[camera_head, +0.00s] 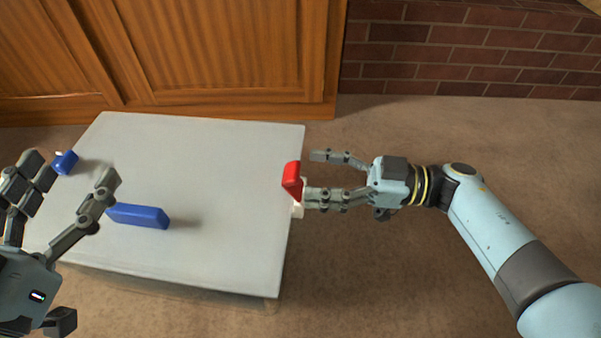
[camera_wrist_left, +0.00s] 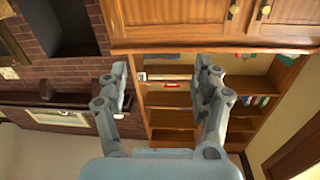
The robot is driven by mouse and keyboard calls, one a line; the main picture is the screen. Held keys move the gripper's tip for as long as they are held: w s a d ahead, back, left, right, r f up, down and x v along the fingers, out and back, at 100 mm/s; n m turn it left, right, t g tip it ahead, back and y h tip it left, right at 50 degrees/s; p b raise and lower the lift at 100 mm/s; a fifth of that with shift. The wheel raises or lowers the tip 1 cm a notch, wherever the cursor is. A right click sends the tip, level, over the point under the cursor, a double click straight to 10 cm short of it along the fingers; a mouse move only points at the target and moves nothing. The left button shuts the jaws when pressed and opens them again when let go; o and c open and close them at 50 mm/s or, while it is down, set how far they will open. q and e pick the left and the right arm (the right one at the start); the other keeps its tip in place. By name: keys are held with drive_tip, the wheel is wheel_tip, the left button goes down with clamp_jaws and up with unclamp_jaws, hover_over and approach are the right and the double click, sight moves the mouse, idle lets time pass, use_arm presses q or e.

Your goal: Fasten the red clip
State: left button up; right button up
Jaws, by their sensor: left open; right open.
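A red clip (camera_head: 292,180) stands at the right edge of the grey table (camera_head: 230,150), with a small white piece (camera_head: 298,208) just below it. My right gripper (camera_head: 316,177) is open at the right side of the clip, with one finger close to the clip's lower part. I cannot tell whether that finger touches it. My left gripper (camera_head: 70,172) is open and empty over the left part of the table. In the left wrist view its fingers (camera_wrist_left: 165,85) are spread with nothing between them, and the clip is not seen between them.
A blue block (camera_head: 138,215) lies on the table's left half, close to my left gripper. A smaller blue object (camera_head: 65,162) sits at the left edge. Wooden cabinets (camera_head: 210,50) and a brick wall (camera_head: 470,50) stand behind. The table's middle is clear.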

sight(300, 173)
drive_tip(key=a, duration=0.1)
drive_tip(key=a+b, duration=0.1)
drive_tip(key=a, duration=0.1)
drive_tip(key=shift+w, duration=0.2)
use_arm(q)
wheel_tip(300, 173, up, 8)
drive_tip(key=w+m+t+h, duration=0.1)
drive_tip(key=w+t, duration=0.1)
drive_tip(key=t, duration=0.1)
drive_tip(key=shift+d+f, duration=0.15)
drive_tip(key=shift+d, duration=0.25)
use_arm(e)
drive_tip(key=shift+a, duration=0.2)
use_arm(q)
drive_tip(key=shift+w, duration=0.1)
